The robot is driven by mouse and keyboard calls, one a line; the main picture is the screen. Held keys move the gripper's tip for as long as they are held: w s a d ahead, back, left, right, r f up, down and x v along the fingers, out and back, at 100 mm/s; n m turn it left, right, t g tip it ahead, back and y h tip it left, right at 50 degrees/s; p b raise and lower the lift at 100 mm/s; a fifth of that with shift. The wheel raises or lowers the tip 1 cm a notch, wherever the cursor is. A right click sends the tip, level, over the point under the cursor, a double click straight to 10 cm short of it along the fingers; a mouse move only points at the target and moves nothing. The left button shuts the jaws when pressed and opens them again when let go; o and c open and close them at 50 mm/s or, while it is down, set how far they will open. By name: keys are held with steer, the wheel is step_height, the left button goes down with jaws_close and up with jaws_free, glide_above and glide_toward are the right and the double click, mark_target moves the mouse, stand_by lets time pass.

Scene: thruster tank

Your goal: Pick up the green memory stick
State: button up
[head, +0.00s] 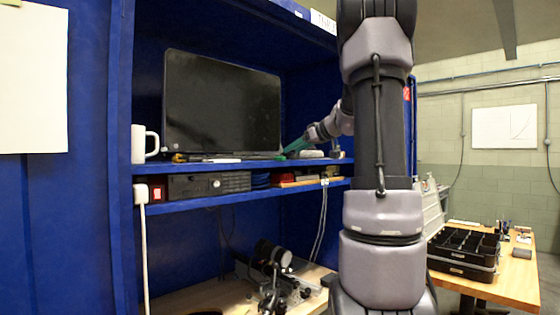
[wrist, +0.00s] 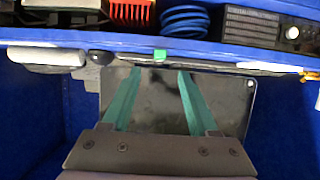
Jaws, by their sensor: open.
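The green memory stick (wrist: 160,55) is a small bright green block on the blue shelf, in front of the black screen, in the wrist view. A small green patch at the shelf edge in the head view (head: 281,157) looks like it. My gripper (wrist: 160,71) has two teal fingers, spread apart and empty. In the wrist view the stick shows just beyond the fingertips, between their lines. In the head view my gripper (head: 294,147) reaches in from the right, close to the stick; whether they touch is unclear.
The black screen (head: 220,105) stands behind on the blue shelf (head: 240,165). A white mug (head: 144,143) stands at its left end. Dark and white items lie near my gripper at right. A lower shelf holds a black box (head: 209,184). A black tray (head: 463,252) sits on a table at right.

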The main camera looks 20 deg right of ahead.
mark_target(280, 159)
steer(key=x, duration=0.5)
steer(key=shift+f, duration=0.3)
steer(key=shift+s, duration=0.1)
jaws_close()
steer(key=shift+r, duration=0.15)
